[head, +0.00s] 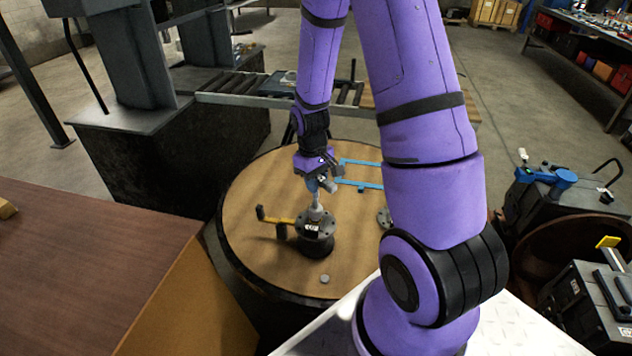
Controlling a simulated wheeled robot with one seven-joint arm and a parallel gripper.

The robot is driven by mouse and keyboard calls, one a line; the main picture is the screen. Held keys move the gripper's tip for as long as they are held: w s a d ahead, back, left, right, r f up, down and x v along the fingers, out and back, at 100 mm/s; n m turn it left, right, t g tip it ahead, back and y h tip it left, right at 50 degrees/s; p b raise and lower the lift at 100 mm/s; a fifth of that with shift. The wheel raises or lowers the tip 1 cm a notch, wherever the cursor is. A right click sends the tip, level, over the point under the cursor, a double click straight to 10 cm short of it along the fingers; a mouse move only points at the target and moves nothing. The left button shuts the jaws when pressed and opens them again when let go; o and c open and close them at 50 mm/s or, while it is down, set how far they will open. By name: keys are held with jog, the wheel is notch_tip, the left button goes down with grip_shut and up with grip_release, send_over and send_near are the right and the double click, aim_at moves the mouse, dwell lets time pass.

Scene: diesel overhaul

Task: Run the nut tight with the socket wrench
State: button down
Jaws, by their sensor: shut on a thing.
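My gripper (322,185) is above the round table, shut on the socket wrench (317,207), whose silver lower part points down. The wrench stands about upright over the top of a dark flanged cylinder (317,246). Its lower end meets or nearly meets the flange; I cannot tell which. The nut is not visible, and the wrench end covers the spot beneath it.
The round wooden table (245,205) also holds a yellow bar with black ends (278,220), a blue frame (362,184), a small grey disc (325,279) and a grey flanged part (384,217), partly hidden by my arm. A brown bench (90,260) stands left.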

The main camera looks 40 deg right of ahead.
jog(key=shift+n, duration=0.3)
